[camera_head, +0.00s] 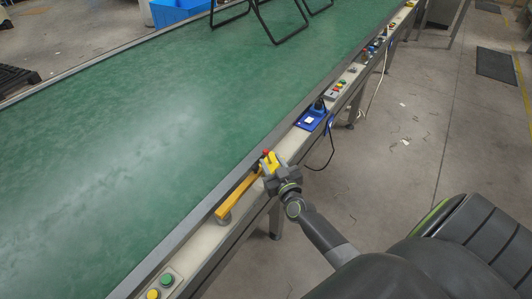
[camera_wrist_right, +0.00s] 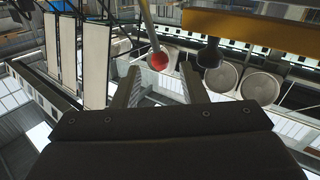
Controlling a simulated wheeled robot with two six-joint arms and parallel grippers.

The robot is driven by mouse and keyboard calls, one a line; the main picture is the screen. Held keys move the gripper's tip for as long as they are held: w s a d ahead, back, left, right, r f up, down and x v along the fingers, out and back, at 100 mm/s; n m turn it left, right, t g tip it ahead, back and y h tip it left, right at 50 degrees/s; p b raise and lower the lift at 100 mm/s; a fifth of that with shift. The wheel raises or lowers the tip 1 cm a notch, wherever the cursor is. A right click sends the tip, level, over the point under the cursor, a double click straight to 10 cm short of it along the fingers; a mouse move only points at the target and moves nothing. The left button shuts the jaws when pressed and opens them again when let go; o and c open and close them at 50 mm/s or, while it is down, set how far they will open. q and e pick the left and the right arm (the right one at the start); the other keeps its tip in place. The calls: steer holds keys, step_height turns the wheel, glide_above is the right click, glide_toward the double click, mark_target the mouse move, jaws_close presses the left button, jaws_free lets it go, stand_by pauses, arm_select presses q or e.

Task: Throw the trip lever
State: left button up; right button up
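The red knob (camera_head: 266,152) also shows in the head view, at the conveyor's near side rail, just beyond my right gripper (camera_head: 270,169). In the right wrist view my right gripper (camera_wrist_right: 160,77) is open, with a finger on each side of the knob in the picture. A gap shows between knob and fingers; I cannot tell whether the knob is between the fingertips or past them. The lever's base is largely hidden in the head view. My left gripper is not in view.
A yellow bar (camera_head: 235,199) lies along the rail beside my right gripper. Green and yellow buttons (camera_head: 167,280) sit nearer on the rail, a blue device (camera_head: 312,118) with a black cable farther along. Black folding frames (camera_head: 280,22) stand on the green belt (camera_head: 120,140).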

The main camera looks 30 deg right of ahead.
mark_target(267, 155)
steer(key=shift+w+d+b, duration=0.25)
steer(key=shift+w, duration=1.05)
steer(key=shift+w+d+b, duration=0.2)
steer(key=shift+w+d, duration=0.05)
steer(key=shift+w, duration=1)
jaws_close()
